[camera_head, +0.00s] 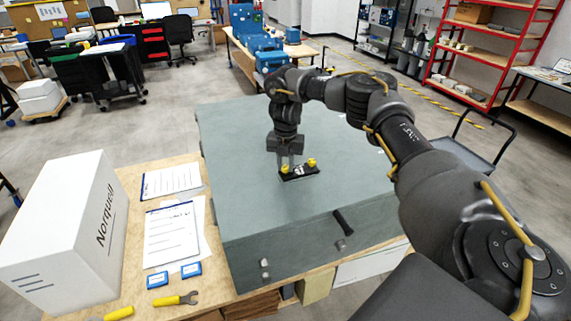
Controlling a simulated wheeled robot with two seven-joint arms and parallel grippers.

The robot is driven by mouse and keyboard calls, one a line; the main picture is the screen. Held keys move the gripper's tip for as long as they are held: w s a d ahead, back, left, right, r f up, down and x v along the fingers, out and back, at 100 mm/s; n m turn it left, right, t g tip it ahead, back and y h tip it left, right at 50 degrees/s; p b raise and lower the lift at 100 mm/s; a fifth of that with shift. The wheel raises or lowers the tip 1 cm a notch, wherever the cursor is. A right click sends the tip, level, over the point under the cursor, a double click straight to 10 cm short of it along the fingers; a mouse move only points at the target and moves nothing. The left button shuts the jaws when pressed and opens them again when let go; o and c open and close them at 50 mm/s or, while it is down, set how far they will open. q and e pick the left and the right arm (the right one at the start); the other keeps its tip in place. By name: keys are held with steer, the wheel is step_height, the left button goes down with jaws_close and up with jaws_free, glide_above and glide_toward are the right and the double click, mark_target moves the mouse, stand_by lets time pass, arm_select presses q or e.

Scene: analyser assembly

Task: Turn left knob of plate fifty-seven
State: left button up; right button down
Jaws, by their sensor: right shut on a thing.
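A small black plate (299,173) with a white marking lies on the top of the large grey-green analyser box (240,150). It carries a yellow left knob (284,169) and a yellow right knob (311,162). My right gripper (285,164) reaches down from above and is shut on the left knob, hiding part of it. The right knob is free, just to the right of the fingers. The number on the plate is too small to read. My left gripper is out of view.
A white Norquell carton (70,230), papers (172,235), blue tags (190,270) and a yellow-handled wrench (175,301) lie on the wooden table left of the analyser. A black handle (343,222) sits on its front. The analyser top around the plate is clear.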

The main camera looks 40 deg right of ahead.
steer(key=m, duration=0.5)
steer(key=shift+w+d+r+m, duration=0.1)
steer(key=shift+r+m, duration=0.1)
steer(key=shift+m, duration=0.1)
steer(key=m, duration=1.3)
steer(key=shift+m, duration=0.3)
steer(key=m, duration=0.9)
steer(key=shift+a, duration=0.2)
steer(key=m, duration=0.4)
steer(key=shift+m, duration=2.5)
steer(key=shift+a, duration=0.1)
